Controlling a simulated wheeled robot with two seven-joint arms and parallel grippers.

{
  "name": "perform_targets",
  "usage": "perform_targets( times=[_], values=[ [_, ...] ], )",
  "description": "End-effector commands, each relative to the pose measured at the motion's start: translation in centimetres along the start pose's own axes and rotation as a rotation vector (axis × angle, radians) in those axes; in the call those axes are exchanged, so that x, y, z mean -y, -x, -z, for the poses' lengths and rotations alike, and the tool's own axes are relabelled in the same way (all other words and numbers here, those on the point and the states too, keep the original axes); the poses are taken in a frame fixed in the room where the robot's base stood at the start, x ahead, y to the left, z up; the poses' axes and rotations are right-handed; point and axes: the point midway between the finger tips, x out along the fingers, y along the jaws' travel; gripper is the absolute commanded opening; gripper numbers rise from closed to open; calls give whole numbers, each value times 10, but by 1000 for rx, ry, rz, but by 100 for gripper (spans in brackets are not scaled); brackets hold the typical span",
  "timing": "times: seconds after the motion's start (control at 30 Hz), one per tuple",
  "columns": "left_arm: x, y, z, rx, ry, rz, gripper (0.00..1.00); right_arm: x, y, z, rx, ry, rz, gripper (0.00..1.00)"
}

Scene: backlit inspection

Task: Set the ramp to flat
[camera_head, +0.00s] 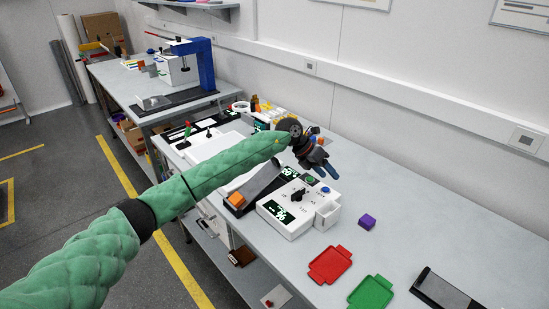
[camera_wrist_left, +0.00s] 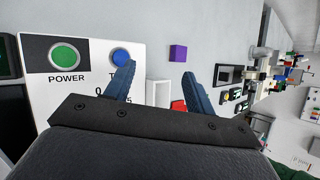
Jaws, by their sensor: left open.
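The grey ramp (camera_head: 262,181) lies against the left side of a white control box, in a dark frame, and looks tilted. An orange block (camera_head: 237,200) is at its near end. The control box (camera_head: 290,225) has a black knob (camera_head: 297,195), lit displays, a green POWER button (camera_wrist_left: 64,55) and a blue button (camera_head: 325,190). My left gripper (camera_head: 326,171) is open and empty above the box's far right corner. In the left wrist view its blue fingers (camera_wrist_left: 158,84) are apart; one overlaps the panel by the blue button (camera_wrist_left: 121,57). The knob is hidden there.
An open white bin (camera_head: 327,214) adjoins the box on the right. A purple cube (camera_head: 367,222), a red tray (camera_head: 330,264), a green tray (camera_head: 371,292) and a dark tablet-like device (camera_head: 442,290) lie farther right. Bench surface beyond the purple cube is clear.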

Motion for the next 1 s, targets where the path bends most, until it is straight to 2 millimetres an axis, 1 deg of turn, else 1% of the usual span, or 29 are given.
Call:
perform_targets(
  times=[0.03, 0.1, 0.17, 0.2, 0.3, 0.4, 0.5, 0.6, 0.73, 0.8, 0.83, 1.0],
  values=[
    [-18, 17, -2, -57, -11, -70, 55, 2, 0, 0, -1, -2, 2, 55],
    [-42, 38, 0, -143, -17, -165, 55, 5, 0, 1, -1, -3, 5, 55],
    [-61, 61, 0, -212, -16, -245, 55, 7, 0, 1, -1, -5, 7, 55],
    [-73, 76, 2, -258, -11, -296, 55, 8, 0, 0, 0, -5, 8, 55],
    [-97, 113, 3, -354, 6, -408, 55, 8, 0, -2, 2, -5, 9, 55],
    [-113, 143, 4, -422, 26, -489, 55, 7, 0, -6, 6, -4, 7, 55],
    [-121, 162, 4, -463, 42, -538, 55, 4, -1, -10, 10, -2, 4, 55],
    [-125, 169, 5, -480, 49, -557, 55, -1, 0, -12, 11, 2, -1, 55],
    [-128, 166, 8, -484, 51, -559, 55, -8, 1, -12, 4, 7, -9, 55],
    [-131, 161, 11, -484, 51, -558, 55, -7, -11, -10, -2, 6, -9, 55],
    [-132, 158, 13, -484, 51, -557, 55, -7, -14, -10, -6, 7, -9, 55],
    [-142, 143, 22, -484, 51, -557, 55, -12, -31, -24, -15, 12, -16, 55]
  ],
)
